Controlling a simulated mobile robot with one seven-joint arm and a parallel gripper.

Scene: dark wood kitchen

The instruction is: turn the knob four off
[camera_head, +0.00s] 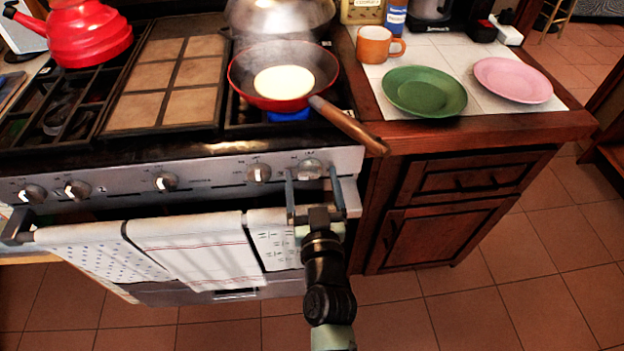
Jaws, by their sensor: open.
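The stove's front panel (210,174) carries a row of several silver knobs. The rightmost knob (309,168) shows between the two fingers of my gripper (311,172), which is open. I see a gap on both sides of this knob and cannot tell whether a finger touches it. Another knob (259,172) sits just left of my gripper. I cannot read which knob is number four. A red pan (240,85) with a pale round of food in it stands on the right burner, with a blue flame (288,115) showing below its front.
The pan's wooden handle (350,125) sticks out above the counter edge, close behind my gripper. Towels (190,250) hang on the oven rail below. A red kettle (90,35) stands at left. A green plate (425,91), a pink plate (513,80) and an orange mug (374,45) are right.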

